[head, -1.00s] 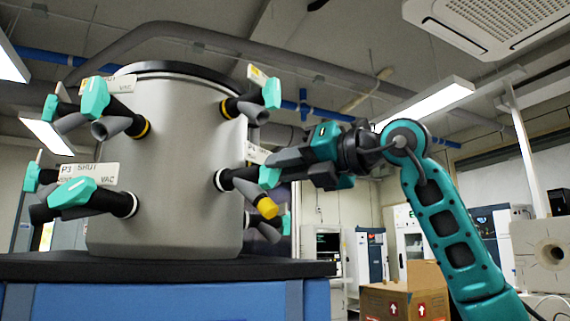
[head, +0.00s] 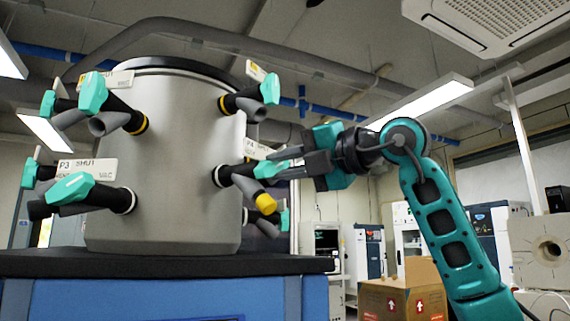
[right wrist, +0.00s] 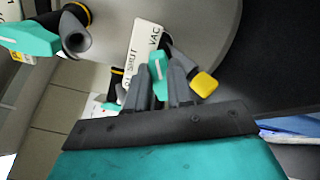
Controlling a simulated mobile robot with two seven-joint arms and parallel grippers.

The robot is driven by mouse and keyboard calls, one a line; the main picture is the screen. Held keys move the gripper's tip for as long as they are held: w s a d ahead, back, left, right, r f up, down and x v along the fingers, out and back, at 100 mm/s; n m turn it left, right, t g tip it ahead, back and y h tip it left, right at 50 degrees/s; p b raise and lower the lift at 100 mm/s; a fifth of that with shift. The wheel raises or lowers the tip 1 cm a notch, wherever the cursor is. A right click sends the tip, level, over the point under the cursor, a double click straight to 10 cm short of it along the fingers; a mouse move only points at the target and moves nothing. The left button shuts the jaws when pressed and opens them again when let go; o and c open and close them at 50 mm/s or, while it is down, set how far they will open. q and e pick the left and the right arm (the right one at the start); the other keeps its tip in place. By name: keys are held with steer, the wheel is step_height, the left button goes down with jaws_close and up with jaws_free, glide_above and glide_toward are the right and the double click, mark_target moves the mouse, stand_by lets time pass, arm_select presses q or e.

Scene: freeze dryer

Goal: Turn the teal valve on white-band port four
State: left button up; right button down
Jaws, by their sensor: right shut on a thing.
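The grey drum (head: 180,190) carries several black ports with teal valves. The port labelled P4 (head: 232,175) has a white band at its base and sits on the drum's right side. Its teal valve (head: 268,168) is between the fingers of my right gripper (head: 285,165). In the right wrist view the same teal valve (right wrist: 158,70) shows between the two grey fingers (right wrist: 165,90), with the VAC and SHUT label (right wrist: 143,50) behind it. A yellow cap (head: 266,202) is on the branch below the valve. My left gripper is not in view.
The P3 port's teal valve (head: 72,189) is on the drum's left front. A yellow-banded port's teal valve (head: 270,89) is above P4. The drum stands on a black-topped blue bench (head: 150,264). A cardboard box (head: 400,298) is at the lower right.

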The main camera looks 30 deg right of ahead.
steer(key=c, duration=1)
jaws_free()
arm_select(q)
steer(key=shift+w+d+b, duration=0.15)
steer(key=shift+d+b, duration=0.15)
steer(key=shift+b, duration=0.2)
arm_select(e)
steer(key=v, duration=1.3)
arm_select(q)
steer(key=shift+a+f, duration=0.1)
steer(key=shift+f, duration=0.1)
